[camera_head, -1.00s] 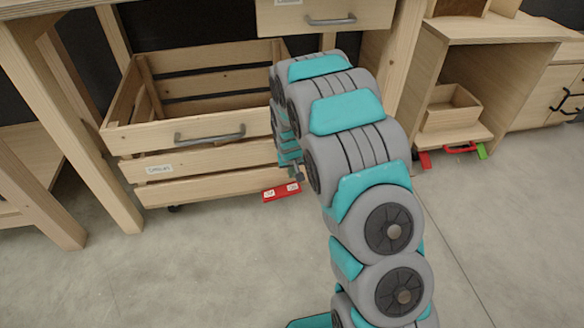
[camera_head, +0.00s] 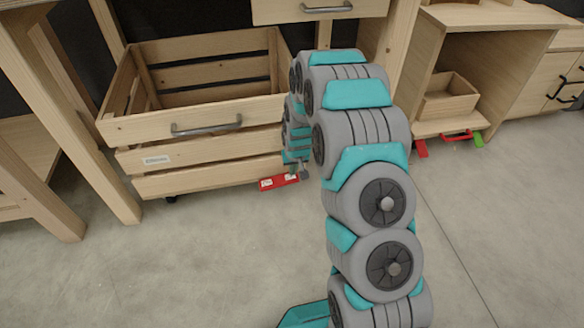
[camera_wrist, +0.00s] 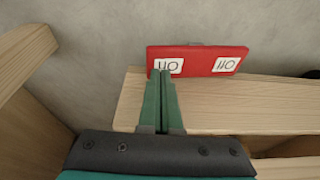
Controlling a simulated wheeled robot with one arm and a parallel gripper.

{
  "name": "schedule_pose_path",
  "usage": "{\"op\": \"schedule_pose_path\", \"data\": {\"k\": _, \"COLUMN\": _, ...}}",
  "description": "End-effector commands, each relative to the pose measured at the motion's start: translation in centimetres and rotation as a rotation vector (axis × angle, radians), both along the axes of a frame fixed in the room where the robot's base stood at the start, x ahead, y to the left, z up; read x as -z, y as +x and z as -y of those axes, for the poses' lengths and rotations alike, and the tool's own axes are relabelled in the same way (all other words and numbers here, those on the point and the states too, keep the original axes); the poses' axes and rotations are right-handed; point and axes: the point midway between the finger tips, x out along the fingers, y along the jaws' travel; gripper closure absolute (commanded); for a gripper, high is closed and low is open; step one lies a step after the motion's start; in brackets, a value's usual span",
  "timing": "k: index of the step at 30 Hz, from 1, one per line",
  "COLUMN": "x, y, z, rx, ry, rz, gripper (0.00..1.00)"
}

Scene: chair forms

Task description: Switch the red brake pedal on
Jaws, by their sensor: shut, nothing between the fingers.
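The red brake pedal (camera_head: 279,182) sticks out at the foot of the slatted wooden crate, near its right front corner. In the wrist view the pedal (camera_wrist: 198,60) is a flat red plate with two white labels. My gripper (camera_head: 303,174) is low at the pedal's right end in the head view. In the wrist view my gripper (camera_wrist: 161,74) has its green fingers together, with the tips at the edge of the pedal by one label. I cannot tell whether the tips touch it. Nothing shows between the fingers.
The wooden crate (camera_head: 215,178) with a grey handle stands under the workbench. To the right, a low wooden cart (camera_head: 455,126) has a red pedal (camera_head: 421,149) and a green pedal (camera_head: 478,139). The concrete floor (camera_head: 200,260) in front is clear.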

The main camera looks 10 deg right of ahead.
Motion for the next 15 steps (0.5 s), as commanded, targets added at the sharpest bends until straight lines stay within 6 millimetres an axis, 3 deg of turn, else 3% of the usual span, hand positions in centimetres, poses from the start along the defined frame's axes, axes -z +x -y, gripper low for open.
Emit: {"op": "schedule_pose_path", "data": {"k": 15, "x": 0.96, "y": 0.03, "z": 0.98, "rx": 0.003, "ry": 0.145, "rz": 0.003, "gripper": 1.00}}
